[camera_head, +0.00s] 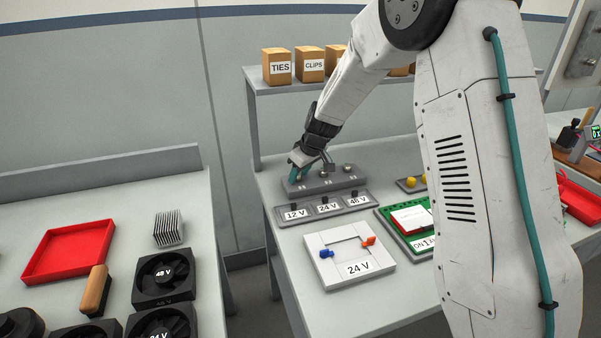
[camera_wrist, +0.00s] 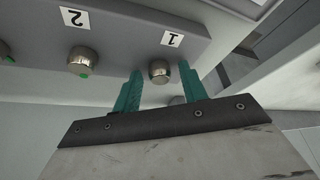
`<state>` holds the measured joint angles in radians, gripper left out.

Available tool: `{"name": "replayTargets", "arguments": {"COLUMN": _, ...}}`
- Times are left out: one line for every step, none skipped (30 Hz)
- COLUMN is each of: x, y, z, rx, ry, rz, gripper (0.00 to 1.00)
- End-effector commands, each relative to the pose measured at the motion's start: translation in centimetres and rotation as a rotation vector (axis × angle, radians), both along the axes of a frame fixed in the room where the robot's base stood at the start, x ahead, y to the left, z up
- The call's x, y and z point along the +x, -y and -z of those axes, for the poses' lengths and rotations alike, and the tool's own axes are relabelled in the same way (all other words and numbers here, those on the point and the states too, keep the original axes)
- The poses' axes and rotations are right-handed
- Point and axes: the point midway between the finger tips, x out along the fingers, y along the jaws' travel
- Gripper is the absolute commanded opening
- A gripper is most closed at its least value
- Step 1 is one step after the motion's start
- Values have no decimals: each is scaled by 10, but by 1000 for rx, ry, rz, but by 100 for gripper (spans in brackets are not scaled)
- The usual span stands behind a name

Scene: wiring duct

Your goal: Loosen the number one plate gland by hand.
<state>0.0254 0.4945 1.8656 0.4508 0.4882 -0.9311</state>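The grey gland plate (camera_head: 330,184) stands at the back of the right-hand bench. In the wrist view, the number one gland (camera_wrist: 160,72) is a silvery metal knob below a label "1". The number two gland (camera_wrist: 82,62) is to its left, below a label "2". My gripper (camera_wrist: 160,76) has its two teal fingers spread, one on each side of the number one gland. A gap shows between the gland and each finger, so the gripper is open. In the head view, my gripper (camera_head: 301,160) is at the plate's left end and hides the gland there.
A grey strip (camera_head: 326,209) labelled 12 V, 24 V and 48 V lies in front of the plate. A white 24 V frame (camera_head: 322,273) and a green-edged board (camera_head: 391,234) lie nearer. A shelf (camera_head: 268,88) with boxes stands behind.

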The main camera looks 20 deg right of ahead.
Motion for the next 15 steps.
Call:
{"name": "replayTargets", "arguments": {"x": 0, "y": 0, "z": 0, "rx": 0, "ry": 0, "rz": 2, "gripper": 42}}
{"name": "replayTargets", "arguments": {"x": 0, "y": 0, "z": 0, "rx": 0, "ry": 0, "rz": 7, "gripper": 42}}
{"name": "replayTargets", "arguments": {"x": 0, "y": 0, "z": 0, "rx": -1, "ry": 0, "rz": 21, "gripper": 42}}
{"name": "replayTargets", "arguments": {"x": 0, "y": -1, "z": 0, "rx": -2, "ry": 0, "rz": 38, "gripper": 42}}
{"name": "replayTargets", "arguments": {"x": 0, "y": -1, "z": 0, "rx": -2, "ry": 0, "rz": 61, "gripper": 42}}
{"name": "replayTargets", "arguments": {"x": 0, "y": -2, "z": -1, "rx": -2, "ry": 1, "rz": 98, "gripper": 42}}
{"name": "replayTargets", "arguments": {"x": 0, "y": -2, "z": -1, "rx": -1, "ry": 2, "rz": 129, "gripper": 42}}
{"name": "replayTargets", "arguments": {"x": 0, "y": -2, "z": -1, "rx": -2, "ry": 1, "rz": 157, "gripper": 42}}
{"name": "replayTargets", "arguments": {"x": 0, "y": -3, "z": -1, "rx": -2, "ry": 0, "rz": 192, "gripper": 42}}
{"name": "replayTargets", "arguments": {"x": 0, "y": -3, "z": -1, "rx": -1, "ry": 1, "rz": 219, "gripper": 42}}
{"name": "replayTargets", "arguments": {"x": 0, "y": -3, "z": -1, "rx": -1, "ry": 3, "rz": 246, "gripper": 42}}
{"name": "replayTargets", "arguments": {"x": 0, "y": -4, "z": -1, "rx": -2, "ry": 1, "rz": 277, "gripper": 42}}
{"name": "replayTargets", "arguments": {"x": 0, "y": -4, "z": 0, "rx": -3, "ry": 0, "rz": 300, "gripper": 42}}
{"name": "replayTargets", "arguments": {"x": 0, "y": -4, "z": 0, "rx": -2, "ry": 1, "rz": 325, "gripper": 42}}
{"name": "replayTargets", "arguments": {"x": 0, "y": -4, "z": 0, "rx": -2, "ry": 2, "rz": 357, "gripper": 42}}
